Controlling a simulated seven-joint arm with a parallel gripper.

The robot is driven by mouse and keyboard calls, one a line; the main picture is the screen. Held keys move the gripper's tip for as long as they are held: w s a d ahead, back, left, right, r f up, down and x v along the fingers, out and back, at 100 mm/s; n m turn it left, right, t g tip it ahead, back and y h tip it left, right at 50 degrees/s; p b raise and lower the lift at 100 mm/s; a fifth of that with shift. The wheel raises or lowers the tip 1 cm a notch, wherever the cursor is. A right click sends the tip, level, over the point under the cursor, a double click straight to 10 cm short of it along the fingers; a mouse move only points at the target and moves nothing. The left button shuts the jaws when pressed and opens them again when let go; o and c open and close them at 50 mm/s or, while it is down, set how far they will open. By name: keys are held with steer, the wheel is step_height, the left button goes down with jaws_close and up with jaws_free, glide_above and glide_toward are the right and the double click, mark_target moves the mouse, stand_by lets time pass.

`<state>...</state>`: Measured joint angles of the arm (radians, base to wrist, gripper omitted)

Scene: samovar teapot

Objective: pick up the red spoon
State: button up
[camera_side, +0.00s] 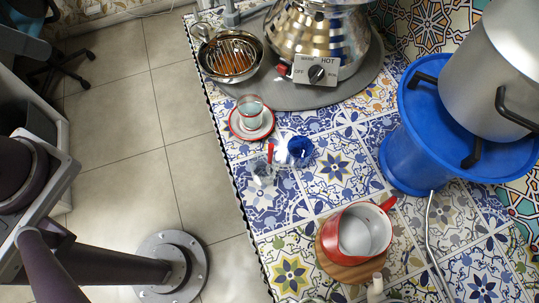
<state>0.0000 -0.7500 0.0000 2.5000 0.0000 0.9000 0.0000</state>
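A short, narrow red piece (271,152) shows near the table's left edge, just below the saucer. It may be part of the red spoon, but it is too small to tell. Beside it are a small clear glass-like item (262,173) and a dark blue round item (299,147). I cannot tell whether the red piece touches them or stands in them. No other spoon shape is clear. My gripper is not in view; only purple arm parts show at the lower left.
A cup (250,110) stands on a red-rimmed saucer (236,128). A shiny samovar (318,38) and a metal bowl (230,76) are behind. A red mug (365,231) sits on a wooden board (335,265). A large pot (490,65) stands on a blue stand (405,165). Tabletop between is open.

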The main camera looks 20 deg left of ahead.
steer(key=m+g+h, duration=0.2)
steer(key=m+h, duration=0.1)
steer(key=m, duration=0.6)
glide_above(268, 146)
steer(key=s+a, duration=0.1)
steer(key=s, duration=0.1)
step_height(268, 146, down, 20)
steer(key=x, duration=0.7)
steer(key=shift+a+f, duration=0.2)
steer(key=shift+f, duration=0.25)
steer(key=shift+c, duration=0.5)
jaws_close()
